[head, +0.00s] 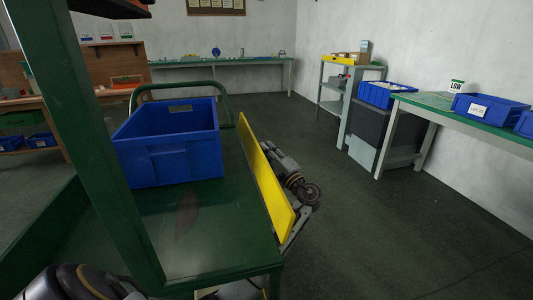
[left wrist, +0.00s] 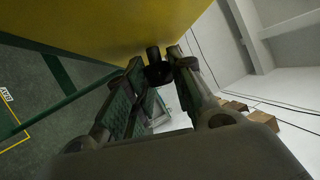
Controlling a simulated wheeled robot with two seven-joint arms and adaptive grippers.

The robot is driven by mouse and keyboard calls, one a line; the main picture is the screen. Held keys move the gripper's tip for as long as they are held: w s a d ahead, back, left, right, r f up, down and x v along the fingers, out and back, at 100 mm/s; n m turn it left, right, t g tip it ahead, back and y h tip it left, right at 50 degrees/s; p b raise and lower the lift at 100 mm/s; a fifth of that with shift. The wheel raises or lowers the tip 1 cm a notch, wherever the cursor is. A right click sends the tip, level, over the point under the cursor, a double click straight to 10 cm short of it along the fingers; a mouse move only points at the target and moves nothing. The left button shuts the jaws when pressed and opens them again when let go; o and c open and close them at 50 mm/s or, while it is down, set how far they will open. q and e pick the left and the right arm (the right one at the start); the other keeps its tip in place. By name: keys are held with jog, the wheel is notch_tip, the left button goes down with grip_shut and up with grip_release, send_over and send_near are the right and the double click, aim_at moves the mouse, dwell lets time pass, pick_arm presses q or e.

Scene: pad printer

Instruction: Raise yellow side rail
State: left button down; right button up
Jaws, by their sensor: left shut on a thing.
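The yellow side rail (head: 262,172) is a long flat panel along the right edge of the green cart (head: 230,225). It stands up above the cart's deck and looks close to upright, though its exact tilt is hard to tell. My left gripper (head: 280,158) is on the rail's outer side, partly hidden behind it. In the left wrist view, the yellow panel (left wrist: 130,25) fills the top, and the gripper (left wrist: 158,65) is shut on a small dark knob (left wrist: 154,55) close to the panel. My right gripper does not show.
A blue bin (head: 170,155) stands on the cart deck beside the rail. A green post (head: 85,130) crosses the left of the head view. Right of the cart is open floor, then a shelf cart (head: 338,107) and a green-topped table (head: 430,100) with blue bins (head: 490,110).

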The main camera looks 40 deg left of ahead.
pick_arm(q)
jog(key=shift+s+a+r+n+g, duration=0.25)
jog(key=shift+n+g, duration=0.25)
jog(key=shift+n, duration=0.2)
jog(key=c, duration=1.2)
grip_release()
jog(key=shift+w+f, duration=0.1)
